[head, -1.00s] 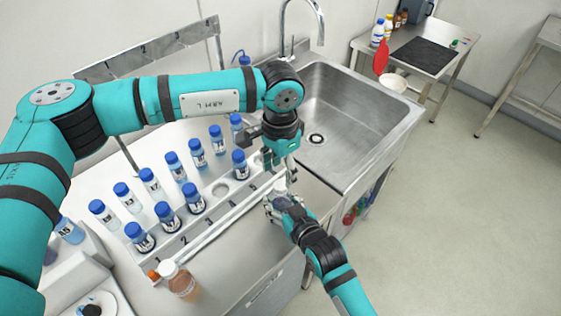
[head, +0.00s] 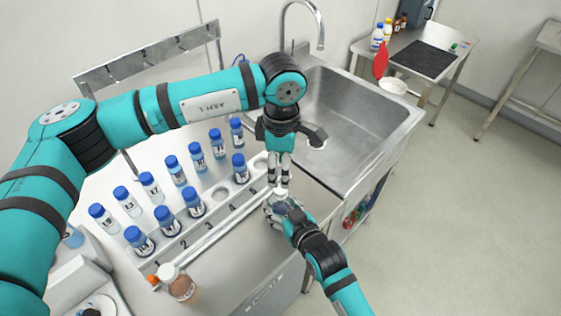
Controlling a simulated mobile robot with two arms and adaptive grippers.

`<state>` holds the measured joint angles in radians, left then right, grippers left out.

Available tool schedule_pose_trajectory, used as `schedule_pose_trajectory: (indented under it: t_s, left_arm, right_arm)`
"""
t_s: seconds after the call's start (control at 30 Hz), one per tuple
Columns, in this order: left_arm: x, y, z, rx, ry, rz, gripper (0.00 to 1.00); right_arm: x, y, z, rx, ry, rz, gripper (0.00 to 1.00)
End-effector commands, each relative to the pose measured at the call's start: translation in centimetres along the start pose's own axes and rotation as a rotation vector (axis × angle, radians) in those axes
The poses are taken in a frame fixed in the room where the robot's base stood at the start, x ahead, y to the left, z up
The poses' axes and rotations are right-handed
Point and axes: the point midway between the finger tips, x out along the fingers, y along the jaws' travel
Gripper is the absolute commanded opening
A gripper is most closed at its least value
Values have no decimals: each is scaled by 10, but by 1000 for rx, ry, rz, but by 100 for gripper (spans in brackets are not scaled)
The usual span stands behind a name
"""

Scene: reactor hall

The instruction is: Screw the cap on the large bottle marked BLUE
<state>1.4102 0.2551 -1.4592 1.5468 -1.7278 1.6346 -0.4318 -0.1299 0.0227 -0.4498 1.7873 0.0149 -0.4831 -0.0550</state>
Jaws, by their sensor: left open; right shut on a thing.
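My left gripper (head: 279,183) points straight down from above, with its two fingers apart, close over the white top of a bottle (head: 281,191). My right gripper (head: 275,207) is shut around this white-topped bottle from below right. Most of the bottle is hidden by the fingers, and I cannot read a BLUE mark on it. The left fingertips are around or just above the white top; I cannot tell whether they touch it. I cannot tell how tightly the white top sits.
A rack (head: 225,205) with blue-capped bottles (head: 193,200) stands left of the grippers, with more such bottles behind. A white-capped brown bottle (head: 180,284) stands at the front. The sink (head: 345,110) lies behind right. A side table (head: 455,62) holds more bottles.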

Motion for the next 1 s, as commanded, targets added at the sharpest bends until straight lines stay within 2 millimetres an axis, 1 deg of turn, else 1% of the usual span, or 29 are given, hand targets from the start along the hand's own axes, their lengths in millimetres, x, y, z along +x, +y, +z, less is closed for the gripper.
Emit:
schedule_pose_trajectory:
  t_s: [0.03, 0.1, 0.2, 0.3, 0.4, 0.5, 0.6, 0.9, 1.0]
  left_arm:
    - [-1, 0, 0, -109, -1, -1, 52]
    - [-2, 0, 0, -274, 0, -2, 52]
    - [-5, 0, -1, -492, -1, -1, 52]
    - [-6, 0, -1, -672, 1, 0, 52]
    - [-7, 0, -2, -802, 1, 0, 52]
    - [-8, 0, -2, -883, 1, 0, 52]
    - [-8, 0, -2, -920, 1, 0, 52]
    - [-8, 0, -2, -926, 1, 0, 52]
    - [-4, 0, -2, -926, 2, -1, 52]
  right_arm:
    - [0, 0, 0, 0, -1, 0, 0]
    - [0, 0, 0, 0, -1, 0, 0]
    - [0, 0, 0, 0, -1, 0, 0]
    - [0, 0, 0, 0, 0, 0, 0]
    - [0, 0, 0, 0, 0, 0, 0]
    - [0, 0, 0, 0, 0, 0, 0]
    - [0, 0, 0, 0, 0, 0, 0]
    - [0, 0, 0, 0, 0, 0, 0]
    - [0, 0, 0, 0, 0, 0, 0]
